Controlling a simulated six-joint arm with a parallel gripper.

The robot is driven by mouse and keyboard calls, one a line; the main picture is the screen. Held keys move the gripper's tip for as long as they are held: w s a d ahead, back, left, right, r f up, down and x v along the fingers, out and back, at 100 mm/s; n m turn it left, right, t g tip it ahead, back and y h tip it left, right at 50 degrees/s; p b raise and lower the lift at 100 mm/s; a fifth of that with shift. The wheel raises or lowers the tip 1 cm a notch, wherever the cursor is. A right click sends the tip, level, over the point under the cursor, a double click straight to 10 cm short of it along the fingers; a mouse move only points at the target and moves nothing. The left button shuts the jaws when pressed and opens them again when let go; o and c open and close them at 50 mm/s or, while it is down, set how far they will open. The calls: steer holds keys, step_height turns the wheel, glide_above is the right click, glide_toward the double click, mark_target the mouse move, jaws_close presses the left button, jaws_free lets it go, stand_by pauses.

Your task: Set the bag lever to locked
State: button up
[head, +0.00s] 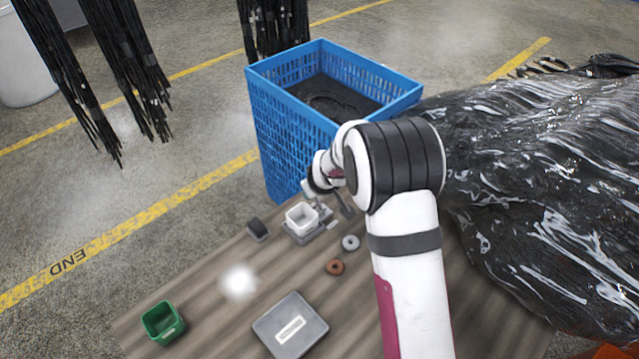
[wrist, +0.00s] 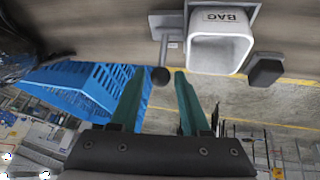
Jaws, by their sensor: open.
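The bag fixture shows in the wrist view as a white square cup (wrist: 218,50) labelled BAG on a grey plate. In the head view the white cup (head: 301,216) stands near the table's far edge, and the lever is too small to make out. My gripper (wrist: 160,84) is open, its two green fingers on either side of the knob in the picture. I cannot tell whether either finger touches the knob. The lever's locked and unlocked marks are not visible.
A dark block (head: 257,229) sits beside the cup. A grey ring (head: 350,242), a brown ring (head: 335,267), a grey labelled box (head: 290,326) and a green bin (head: 163,322) are on the table. A blue crate (head: 285,130) and black plastic wrap (head: 540,180) stand close by.

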steer(key=v, duration=1.3)
steer(key=shift+s+r, duration=0.15)
steer(key=shift+r, duration=0.1)
